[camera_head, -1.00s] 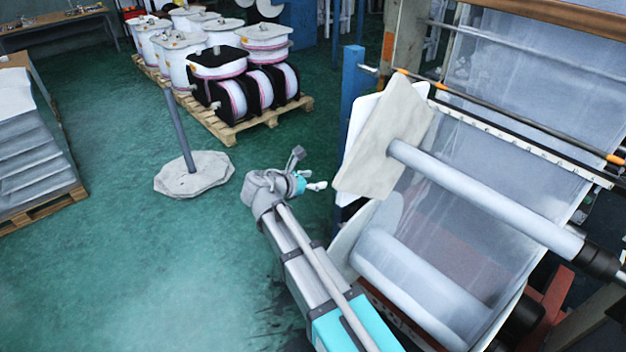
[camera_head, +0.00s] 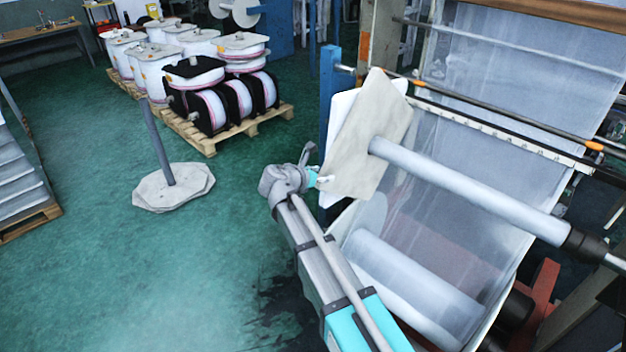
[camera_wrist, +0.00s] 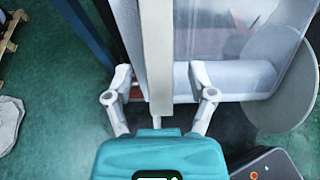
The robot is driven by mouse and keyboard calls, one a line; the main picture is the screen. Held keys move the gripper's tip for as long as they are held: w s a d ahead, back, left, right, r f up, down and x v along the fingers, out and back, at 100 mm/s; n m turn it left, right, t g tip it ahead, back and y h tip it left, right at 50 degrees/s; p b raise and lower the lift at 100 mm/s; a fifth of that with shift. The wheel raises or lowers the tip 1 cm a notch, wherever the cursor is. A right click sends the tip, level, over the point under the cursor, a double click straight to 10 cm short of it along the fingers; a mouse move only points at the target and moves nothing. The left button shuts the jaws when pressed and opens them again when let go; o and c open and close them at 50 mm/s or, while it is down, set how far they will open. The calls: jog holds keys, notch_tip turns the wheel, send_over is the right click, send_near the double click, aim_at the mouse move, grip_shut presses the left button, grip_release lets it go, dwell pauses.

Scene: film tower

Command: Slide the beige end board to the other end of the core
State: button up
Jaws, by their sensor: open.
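The beige end board (camera_head: 370,135) sits at the left end of the pale core (camera_head: 465,190), tilted in the head view. The core runs down to the right from the board to a dark holder. My gripper (camera_head: 326,180) is at the board's lower left edge. In the wrist view the board shows nearly edge-on as a narrow upright strip (camera_wrist: 158,45). My open gripper (camera_wrist: 161,78) has one finger on each side of this strip, with gaps visible on both sides.
A white board (camera_head: 339,110) stands behind the beige one, beside a blue post (camera_head: 331,95). A lower film roll (camera_head: 415,290) lies under the core. A stand with a pale base (camera_head: 175,188) and a pallet of spools (camera_head: 215,135) are on the left. Green floor between is clear.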

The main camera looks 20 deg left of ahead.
jog(key=shift+x, duration=1.05)
grip_shut()
jog(key=s+d, duration=0.5)
jog(key=d, duration=0.8)
jog(key=shift+s, duration=0.2)
dwell(0.8)
jog(key=shift+d, duration=0.1)
dwell(0.3)
